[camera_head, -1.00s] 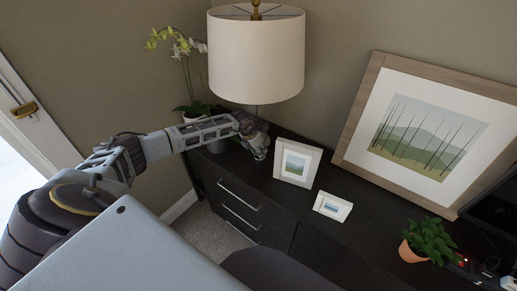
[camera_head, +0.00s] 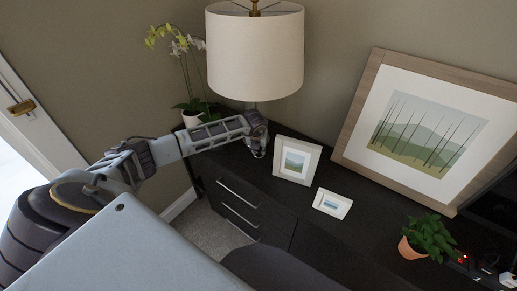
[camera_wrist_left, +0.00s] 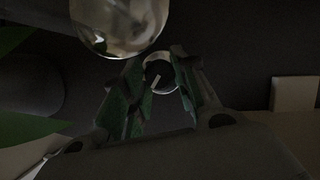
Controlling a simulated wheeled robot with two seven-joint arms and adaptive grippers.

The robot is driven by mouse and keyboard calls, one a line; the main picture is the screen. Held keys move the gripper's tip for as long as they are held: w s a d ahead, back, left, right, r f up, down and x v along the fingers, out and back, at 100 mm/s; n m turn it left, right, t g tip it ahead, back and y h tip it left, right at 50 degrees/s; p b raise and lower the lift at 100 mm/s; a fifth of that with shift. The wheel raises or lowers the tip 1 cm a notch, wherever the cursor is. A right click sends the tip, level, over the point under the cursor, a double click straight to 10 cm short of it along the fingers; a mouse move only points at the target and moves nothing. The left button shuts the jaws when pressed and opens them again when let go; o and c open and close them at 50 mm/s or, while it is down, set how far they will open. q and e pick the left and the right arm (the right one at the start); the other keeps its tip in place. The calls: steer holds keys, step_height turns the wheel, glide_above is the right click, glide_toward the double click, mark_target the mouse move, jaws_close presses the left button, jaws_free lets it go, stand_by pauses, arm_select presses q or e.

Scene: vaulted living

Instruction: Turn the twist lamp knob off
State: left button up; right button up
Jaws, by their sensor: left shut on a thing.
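The lamp stands at the back of the dark dresser, with a cream shade (camera_head: 255,55) in the head view. Its shiny rounded body (camera_wrist_left: 120,22) shows at the top of the left wrist view. The round twist knob (camera_wrist_left: 158,76), with a pale pointer line, sits below that body in the wrist view. My left gripper (camera_head: 258,150) is under the shade at the lamp's base. In the wrist view its fingers (camera_wrist_left: 157,88) lie on both sides of the knob, shut on it. The head view hides the knob. My right gripper is not in view.
A small upright picture frame (camera_head: 297,160) stands close right of my left gripper, with a smaller frame (camera_head: 332,203) beyond it. A white orchid (camera_head: 183,47) is behind the forearm. A large framed picture (camera_head: 425,130) leans on the wall; a potted plant (camera_head: 428,238) is at right.

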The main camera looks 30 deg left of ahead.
arm_select(q)
steer(key=shift+w+n, duration=0.1)
steer(key=shift+n, duration=0.2)
steer(key=shift+r+n+y+b, duration=0.1)
steer(key=shift+n+y+b, duration=0.3)
steer(key=shift+n, duration=0.3)
steer(key=shift+n+g+y+b, duration=0.3)
steer(key=shift+n+g, duration=0.1)
steer(key=shift+n, duration=0.5)
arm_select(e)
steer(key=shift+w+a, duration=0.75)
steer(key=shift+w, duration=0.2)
